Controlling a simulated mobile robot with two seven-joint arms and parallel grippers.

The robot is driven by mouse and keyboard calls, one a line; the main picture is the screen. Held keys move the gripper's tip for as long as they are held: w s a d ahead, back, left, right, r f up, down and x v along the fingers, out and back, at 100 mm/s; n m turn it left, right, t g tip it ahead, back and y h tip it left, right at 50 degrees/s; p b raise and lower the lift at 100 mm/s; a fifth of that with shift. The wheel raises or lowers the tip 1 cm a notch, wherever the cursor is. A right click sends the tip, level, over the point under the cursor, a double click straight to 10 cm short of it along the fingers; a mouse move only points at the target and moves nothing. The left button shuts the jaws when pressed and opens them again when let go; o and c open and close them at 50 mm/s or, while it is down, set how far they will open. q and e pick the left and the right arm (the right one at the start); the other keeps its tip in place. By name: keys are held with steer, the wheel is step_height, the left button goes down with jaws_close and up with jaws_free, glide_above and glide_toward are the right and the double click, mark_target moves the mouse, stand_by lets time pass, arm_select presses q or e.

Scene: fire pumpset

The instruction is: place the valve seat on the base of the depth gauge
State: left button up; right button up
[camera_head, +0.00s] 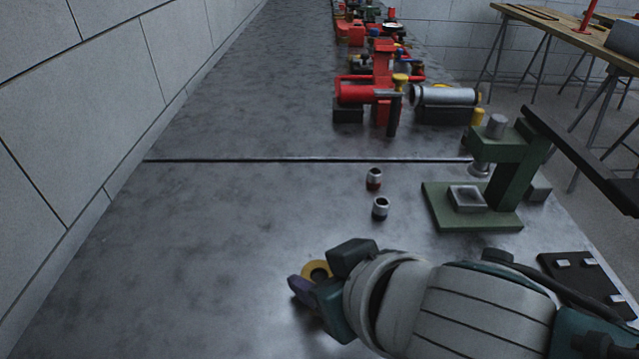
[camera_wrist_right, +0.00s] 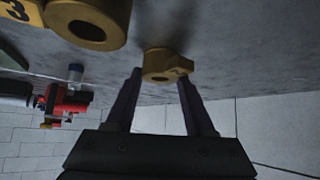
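The green depth gauge (camera_head: 508,180) stands upright at the right of the bench, with a grey square block (camera_head: 467,198) on its flat green base (camera_head: 437,212). My right gripper (camera_wrist_right: 159,77) is low over the bench, left of and nearer than the gauge. Its two fingers are apart, with a brass-coloured ringed piece (camera_wrist_right: 166,65) at their tips; this may be the valve seat. Whether the fingers touch it is unclear. A brass ring (camera_head: 317,271) shows beside my fingers in the head view. A larger brass ring (camera_wrist_right: 88,22) is in the wrist view. My left gripper is not in view.
Two small dark-and-silver cylinders (camera_head: 374,180) (camera_head: 380,208) stand left of the gauge. A red assembly (camera_head: 382,85) and a silver cylinder (camera_head: 445,96) are farther back. A black plate (camera_head: 585,280) lies at right. The bench's left side is clear up to the wall.

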jaws_close()
stand_by(0.5)
